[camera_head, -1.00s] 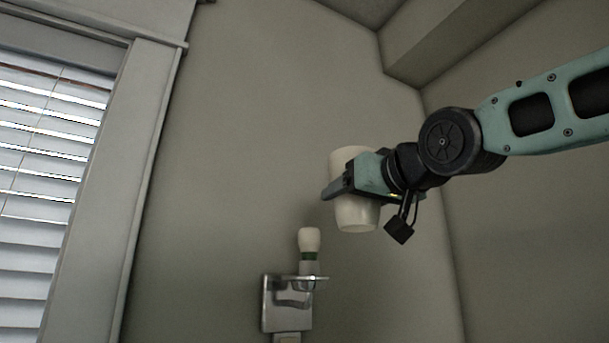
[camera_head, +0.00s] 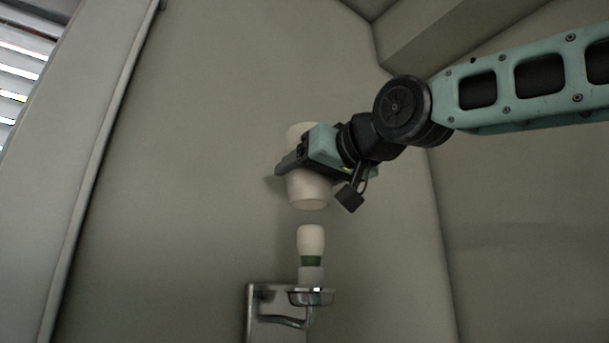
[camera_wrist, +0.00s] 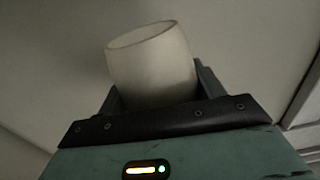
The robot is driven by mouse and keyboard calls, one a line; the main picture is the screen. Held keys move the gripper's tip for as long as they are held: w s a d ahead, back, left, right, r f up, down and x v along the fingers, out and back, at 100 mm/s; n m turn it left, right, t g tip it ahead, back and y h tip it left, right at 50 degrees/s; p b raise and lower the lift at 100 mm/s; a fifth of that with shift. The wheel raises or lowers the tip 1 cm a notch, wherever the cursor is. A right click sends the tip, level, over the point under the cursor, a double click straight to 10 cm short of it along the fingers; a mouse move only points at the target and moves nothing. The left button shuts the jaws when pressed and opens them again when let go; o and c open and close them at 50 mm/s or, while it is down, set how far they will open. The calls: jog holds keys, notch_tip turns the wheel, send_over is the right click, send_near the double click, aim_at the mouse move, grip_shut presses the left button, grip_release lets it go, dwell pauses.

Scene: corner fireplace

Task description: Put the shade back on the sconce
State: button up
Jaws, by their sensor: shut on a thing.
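The shade (camera_head: 308,190) is a cream, open-ended cup shape. My gripper (camera_head: 292,166) is shut on it around its middle and holds it nearly upright, slightly tilted. The wrist view shows the shade (camera_wrist: 153,70) between the fingers with one open rim facing up. The sconce (camera_head: 268,312) is a chrome wall bracket with a round dish. A white bulb (camera_head: 311,240) with a green band stands upright on the dish. The shade is above the bulb, with a small gap between them in the head view. How far each is from the wall is hard to tell.
The plain wall (camera_head: 190,150) behind the sconce is bare. A window with white blinds (camera_head: 18,75) and its frame (camera_head: 85,150) are at the left. A wall corner runs down the right side, under a boxed ledge (camera_head: 450,40). The space around the shade is free.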

jog(key=b, duration=0.5)
send_over(319, 248)
jog(key=x, duration=0.2)
jog(key=shift+w+a+f, duration=0.1)
jog(key=shift+f, duration=1.6)
jog(key=shift+w+a+f, duration=0.1)
jog(key=shift+f, duration=1.55)
jog(key=shift+f+b, duration=2.25)
jog(key=shift+s+d+f+b, duration=0.1)
jog(key=shift+f+b, duration=0.45)
jog(key=shift+b, duration=0.2)
jog(key=o, duration=0.8)
jog(key=shift+o, duration=0.2)
